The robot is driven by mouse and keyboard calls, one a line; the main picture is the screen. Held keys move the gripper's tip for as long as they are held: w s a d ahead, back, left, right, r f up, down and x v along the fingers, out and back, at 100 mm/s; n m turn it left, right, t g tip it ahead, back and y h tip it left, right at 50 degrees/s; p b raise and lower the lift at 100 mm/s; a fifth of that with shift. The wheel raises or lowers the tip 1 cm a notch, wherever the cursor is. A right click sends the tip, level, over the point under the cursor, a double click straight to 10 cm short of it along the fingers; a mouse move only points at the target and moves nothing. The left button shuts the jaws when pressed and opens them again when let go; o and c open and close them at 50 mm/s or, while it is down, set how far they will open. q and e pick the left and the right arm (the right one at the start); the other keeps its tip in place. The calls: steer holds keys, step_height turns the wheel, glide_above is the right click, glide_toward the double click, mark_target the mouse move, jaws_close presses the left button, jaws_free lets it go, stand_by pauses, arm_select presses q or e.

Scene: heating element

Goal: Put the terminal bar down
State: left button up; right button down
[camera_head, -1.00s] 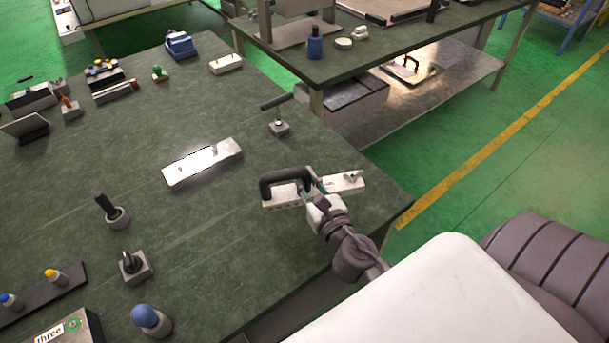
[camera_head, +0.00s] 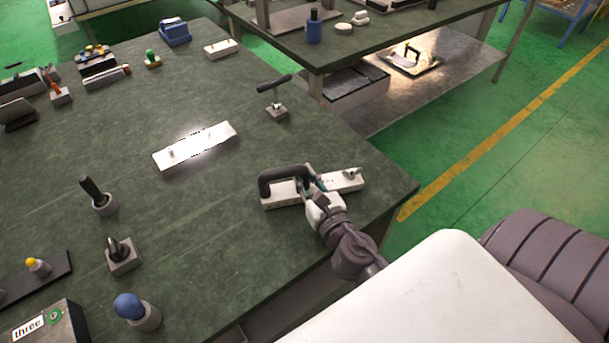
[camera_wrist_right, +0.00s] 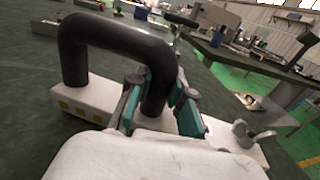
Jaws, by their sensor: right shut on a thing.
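The terminal bar is a pale, long bar (camera_head: 345,182) with a black arched handle (camera_head: 284,172), near the right edge of the green workbench (camera_head: 215,225). My right gripper (camera_head: 310,187) is shut on one leg of that handle. In the right wrist view the gripper's teal-padded fingers (camera_wrist_right: 160,105) close around the near leg of the black handle (camera_wrist_right: 110,35). That view shows yellow squares on the bar's left end (camera_wrist_right: 85,103) and a wing-shaped fitting on its right end. The bar is level and close to the benchtop; I cannot tell if it touches. My left gripper is not in view.
A shiny pale plate (camera_head: 196,146) lies left of the bar. A black T-handled tool (camera_head: 276,98) stands behind it. A blue-topped knob (camera_head: 135,310) and black-handled pieces stand at the left. The benchtop between plate and bar is clear. A second bench (camera_head: 350,55) stands behind.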

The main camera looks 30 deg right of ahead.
steer(key=shift+f+b, duration=0.5)
steer(key=shift+f, duration=0.1)
steer(key=c, duration=1)
jaws_free()
steer(key=shift+r, duration=0.1)
steer(key=shift+s, duration=0.1)
steer(key=s, duration=0.4)
steer(key=s+a, duration=0.1)
steer(key=s, duration=0.6)
steer(key=shift+s+a, duration=0.2)
steer(key=shift+s, duration=0.2)
